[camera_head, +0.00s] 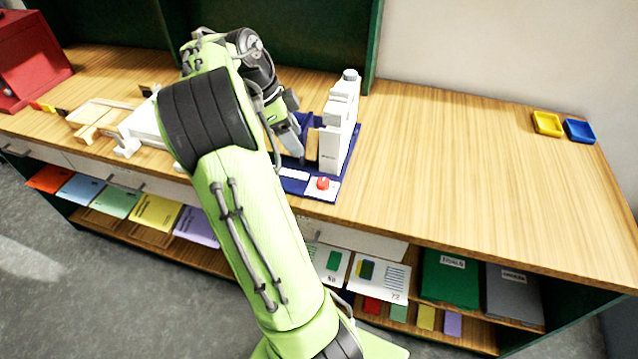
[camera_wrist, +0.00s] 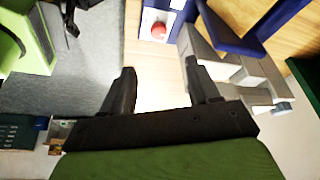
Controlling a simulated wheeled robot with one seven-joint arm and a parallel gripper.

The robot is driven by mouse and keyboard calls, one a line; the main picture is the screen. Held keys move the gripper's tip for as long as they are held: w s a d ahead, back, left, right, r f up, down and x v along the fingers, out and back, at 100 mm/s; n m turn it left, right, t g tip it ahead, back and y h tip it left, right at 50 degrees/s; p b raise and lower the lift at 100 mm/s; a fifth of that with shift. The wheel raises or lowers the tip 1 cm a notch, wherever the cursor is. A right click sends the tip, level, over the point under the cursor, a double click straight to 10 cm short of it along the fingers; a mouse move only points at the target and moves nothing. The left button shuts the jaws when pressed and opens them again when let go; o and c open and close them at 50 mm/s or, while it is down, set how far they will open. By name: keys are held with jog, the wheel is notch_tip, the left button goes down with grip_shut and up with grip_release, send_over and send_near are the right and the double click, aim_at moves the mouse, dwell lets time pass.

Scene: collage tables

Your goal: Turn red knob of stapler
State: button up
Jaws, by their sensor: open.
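The stapler is a white upright machine (camera_head: 336,130) on a dark blue base (camera_head: 352,155), standing on the wooden table. Its red knob (camera_head: 323,183) sits on a white plate at the front of the base. In the wrist view the red knob (camera_wrist: 158,30) shows at the top, beyond the fingertips. My gripper (camera_wrist: 163,85) is open, with nothing between its fingers. In the head view my gripper (camera_head: 296,142) is over the left part of the blue base, behind and left of the knob, and apart from it. My arm hides part of the base.
White and wooden tools (camera_head: 105,120) lie on the table left of my arm. A red box (camera_head: 28,60) stands at the far left. Yellow (camera_head: 547,123) and blue (camera_head: 580,131) trays sit at the back right. The tabletop right of the stapler is clear. A dark green panel rises behind.

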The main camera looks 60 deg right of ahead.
aim_at(322, 182)
jog(key=b+x, duration=0.5)
jog(key=x, duration=1)
jog(key=shift+s+a+f, duration=0.1)
jog(key=shift+s+a, duration=0.05)
jog(key=c, duration=1)
